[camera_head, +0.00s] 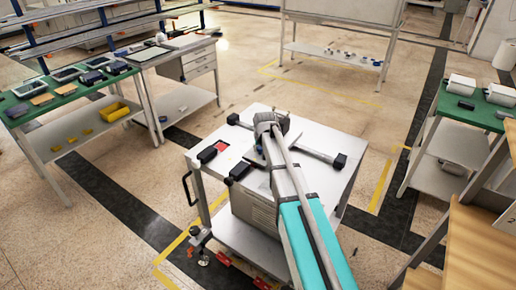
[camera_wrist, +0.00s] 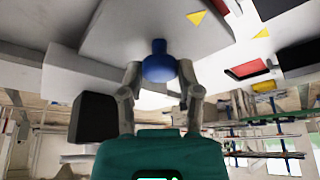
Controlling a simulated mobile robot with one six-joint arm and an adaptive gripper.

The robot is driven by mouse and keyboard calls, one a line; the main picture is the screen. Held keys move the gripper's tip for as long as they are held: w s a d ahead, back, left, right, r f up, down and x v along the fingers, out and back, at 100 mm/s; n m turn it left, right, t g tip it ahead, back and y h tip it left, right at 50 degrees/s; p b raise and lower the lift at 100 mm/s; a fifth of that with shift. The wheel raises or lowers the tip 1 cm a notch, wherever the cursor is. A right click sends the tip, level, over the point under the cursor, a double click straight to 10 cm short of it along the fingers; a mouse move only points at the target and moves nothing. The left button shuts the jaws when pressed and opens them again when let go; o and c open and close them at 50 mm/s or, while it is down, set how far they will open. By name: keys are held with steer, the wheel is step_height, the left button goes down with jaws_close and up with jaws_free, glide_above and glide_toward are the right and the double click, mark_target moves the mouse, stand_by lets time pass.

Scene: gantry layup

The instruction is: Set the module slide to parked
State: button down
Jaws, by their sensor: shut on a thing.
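The module slide seems to be the grey plate (camera_wrist: 120,28) that carries a round blue knob (camera_wrist: 158,62) in the wrist view. My gripper (camera_wrist: 160,78) has its two fingers on either side of the knob, shut on it. In the head view my gripper (camera_head: 272,122) is over the middle of the white cart top (camera_head: 318,132), and my arm hides the knob and much of the slide. A yellow triangle (camera_wrist: 196,17) is on the plate and a second one (camera_wrist: 262,33) lies to its right. A red field (camera_wrist: 246,70) and a black field (camera_wrist: 300,54) are farther right.
A green-topped bench (camera_head: 75,92) stands left, another (camera_head: 470,110) right, and wooden steps (camera_head: 470,240) lower right. Floor around the cart is mostly open.

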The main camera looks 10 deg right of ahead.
steer(key=w+a, duration=0.7)
steer(key=shift+w+a, duration=0.3)
steer(key=shift+w, duration=0.05)
steer(key=shift+c, duration=1.5)
jaws_free()
steer(key=s+d+r+g+p, duration=0.1)
steer(key=s+d+p, duration=0.1)
steer(key=s, duration=1)
steer(key=s+d+r+g+p, duration=0.1)
steer(key=s+d+r+g, duration=0.1)
steer(key=s, duration=1.1)
steer(key=s+d+r+g+p, duration=0.1)
steer(key=s+d+p, duration=0.1)
steer(key=s, duration=1)
steer(key=shift+s+d+r+g+p, duration=0.15)
steer(key=shift+s+d+g+p, duration=0.15)
steer(key=shift+d+p, duration=0.05)
